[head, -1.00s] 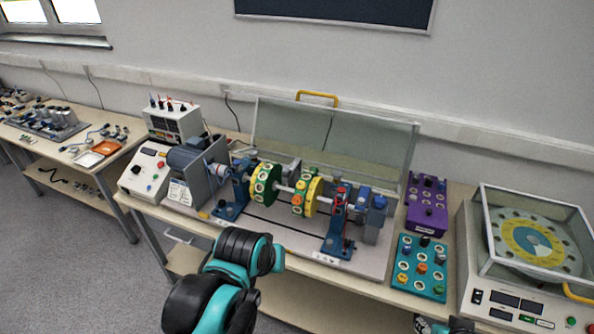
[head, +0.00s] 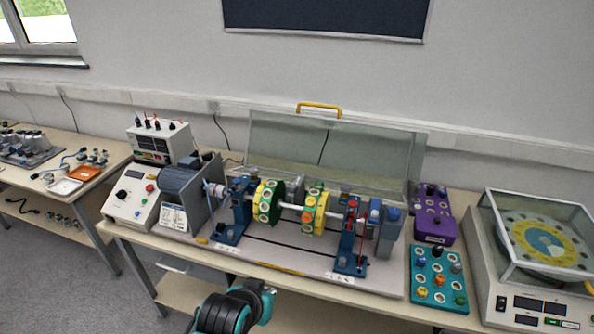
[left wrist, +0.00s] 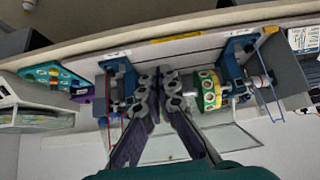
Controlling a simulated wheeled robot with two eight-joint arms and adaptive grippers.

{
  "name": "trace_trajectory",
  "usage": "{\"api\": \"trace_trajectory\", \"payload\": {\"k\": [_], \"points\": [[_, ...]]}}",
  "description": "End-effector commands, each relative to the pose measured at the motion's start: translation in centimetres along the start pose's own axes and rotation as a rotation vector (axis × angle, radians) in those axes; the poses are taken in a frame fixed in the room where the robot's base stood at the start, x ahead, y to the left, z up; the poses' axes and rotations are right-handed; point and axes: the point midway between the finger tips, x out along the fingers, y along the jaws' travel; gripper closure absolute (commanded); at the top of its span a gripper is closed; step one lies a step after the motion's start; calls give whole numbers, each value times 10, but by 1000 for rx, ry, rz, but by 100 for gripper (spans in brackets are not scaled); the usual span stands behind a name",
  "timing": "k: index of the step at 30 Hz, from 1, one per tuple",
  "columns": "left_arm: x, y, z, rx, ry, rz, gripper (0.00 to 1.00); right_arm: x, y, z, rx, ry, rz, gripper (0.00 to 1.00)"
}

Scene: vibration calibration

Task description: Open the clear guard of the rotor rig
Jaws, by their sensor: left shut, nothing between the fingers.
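The rotor rig (head: 262,252) stands on the middle bench, with a shaft and green and yellow discs (head: 268,203) between blue bearing stands. Its clear guard (head: 285,145) is raised behind the rotor, with the yellow handle (head: 319,106) along its top edge. The discs and shaft are uncovered. In the head view my left arm reaches in at the bottom, in front of the bench. In the left wrist view my left gripper (left wrist: 158,84) is shut and empty, and appears in front of the rig. My right gripper is out of view.
A control box (head: 131,196) and a meter unit (head: 158,145) stand left of the rig. A purple box (head: 434,228), a teal block with knobs (head: 438,282) and a covered disc machine (head: 510,305) stand right. The wall is close behind the guard.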

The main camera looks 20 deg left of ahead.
Motion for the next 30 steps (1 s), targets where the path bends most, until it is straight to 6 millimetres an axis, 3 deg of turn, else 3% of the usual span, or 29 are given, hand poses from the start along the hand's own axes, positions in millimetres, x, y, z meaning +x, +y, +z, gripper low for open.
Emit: {"api": "trace_trajectory", "payload": {"k": [8, 17, 24, 30], "points": [[22, -3, -43, -6, 145, -11, 100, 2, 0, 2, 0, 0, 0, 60], [50, -5, -106, -12, 391, -19, 100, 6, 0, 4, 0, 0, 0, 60], [70, -2, -173, -10, 751, -4, 100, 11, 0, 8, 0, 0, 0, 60], [65, 5, -196, 2, 1012, 27, 100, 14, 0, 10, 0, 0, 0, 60]]}}
